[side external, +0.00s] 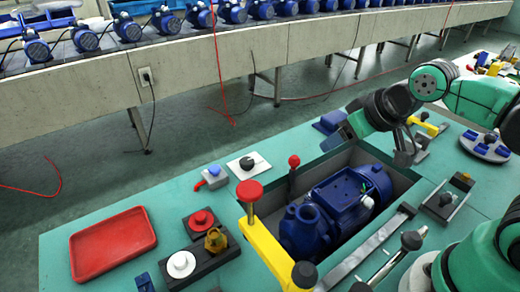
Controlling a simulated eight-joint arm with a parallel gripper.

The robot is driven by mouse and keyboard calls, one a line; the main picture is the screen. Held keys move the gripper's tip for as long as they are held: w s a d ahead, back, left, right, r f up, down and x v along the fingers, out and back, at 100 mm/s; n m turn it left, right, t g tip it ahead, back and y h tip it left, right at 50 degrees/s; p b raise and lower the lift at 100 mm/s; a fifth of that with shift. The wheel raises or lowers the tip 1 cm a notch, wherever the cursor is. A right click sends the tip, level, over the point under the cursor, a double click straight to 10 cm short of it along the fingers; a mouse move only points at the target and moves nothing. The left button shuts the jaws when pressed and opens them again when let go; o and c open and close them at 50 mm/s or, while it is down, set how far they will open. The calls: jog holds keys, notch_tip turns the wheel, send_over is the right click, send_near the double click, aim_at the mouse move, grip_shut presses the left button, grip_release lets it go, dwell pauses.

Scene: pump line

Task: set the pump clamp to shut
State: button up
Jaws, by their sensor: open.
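A blue pump (340,208) lies in a grey recessed bay in the green bench. A yellow bar (272,252) with a red round knob (250,191) runs along the bay's left side. A thin lever with a red ball (294,160) stands upright at the bay's back left corner. A flat metal strap (372,246) and a lever with a grey knob (411,240) lie along the right side. I cannot tell for sure which of these is the pump clamp. My gripper (405,155) is open above the bay's back right corner, apart from these parts; its fingertips are small and partly hidden.
A red tray (112,243) and a dark block with red, brass and white knobs (206,246) stand at left. A rotary switch on a white plate (248,163) sits behind the bay. A conveyor with several pumps runs behind.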

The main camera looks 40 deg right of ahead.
jog(key=shift+o, duration=1.1)
jog(key=n+g, duration=0.3)
jog(key=g, duration=0.4)
send_over(295, 157)
jog(key=f, duration=0.5)
jog(key=shift+s, duration=0.2)
jog(key=shift+w+f, duration=0.2)
jog(key=shift+f, duration=2.9)
jog(key=shift+c, duration=0.2)
grip_shut()
